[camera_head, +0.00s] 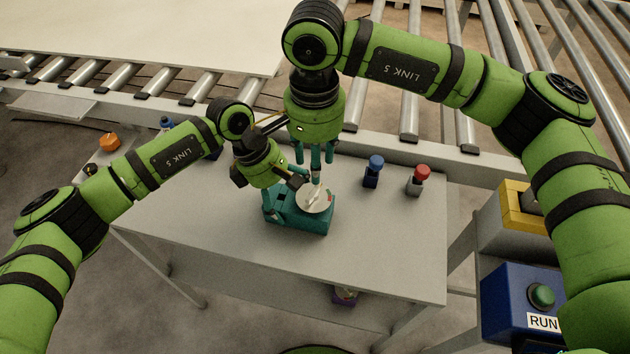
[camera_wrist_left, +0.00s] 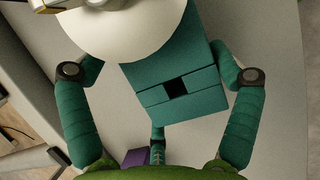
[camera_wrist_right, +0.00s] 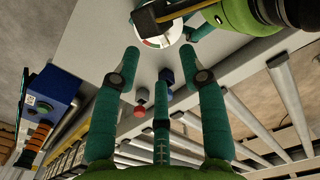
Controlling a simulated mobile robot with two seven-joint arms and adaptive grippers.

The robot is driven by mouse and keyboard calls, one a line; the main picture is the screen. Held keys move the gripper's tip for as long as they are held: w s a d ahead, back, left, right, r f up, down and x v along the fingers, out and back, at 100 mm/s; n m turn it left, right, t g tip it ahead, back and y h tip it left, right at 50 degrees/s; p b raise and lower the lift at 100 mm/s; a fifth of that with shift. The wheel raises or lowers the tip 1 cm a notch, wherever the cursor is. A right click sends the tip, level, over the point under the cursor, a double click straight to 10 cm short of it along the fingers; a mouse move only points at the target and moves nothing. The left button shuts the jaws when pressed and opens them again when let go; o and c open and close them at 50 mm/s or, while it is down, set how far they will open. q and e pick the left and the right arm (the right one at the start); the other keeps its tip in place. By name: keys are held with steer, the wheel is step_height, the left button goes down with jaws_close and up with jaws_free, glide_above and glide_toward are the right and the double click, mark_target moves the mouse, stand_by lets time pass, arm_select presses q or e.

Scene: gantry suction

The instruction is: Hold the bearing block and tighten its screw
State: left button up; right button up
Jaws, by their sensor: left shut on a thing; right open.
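The teal bearing block (camera_head: 290,216) sits on the grey table, with a round white disc (camera_head: 318,203) on its top. My left gripper (camera_head: 284,193) is shut on the block from the left. In the left wrist view the block (camera_wrist_left: 160,72) lies between the teal fingers, with a square dark hole in its face and the disc partly covering it. My right gripper (camera_head: 316,160) points down above the disc, open. In the right wrist view the disc (camera_wrist_right: 172,34) shows red and green marks beyond the spread fingertips. I cannot make out the screw clearly.
A blue-topped piece (camera_head: 374,168) and a red-topped piece (camera_head: 419,178) stand right of the block. A blue RUN box (camera_head: 505,305) is at lower right. Conveyor rollers (camera_head: 409,110) run behind the table. The table's front is clear (camera_head: 370,255).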

mark_target(315, 188)
step_height(315, 188, down, 8)
steer(key=shift+r, duration=0.25)
jaws_close()
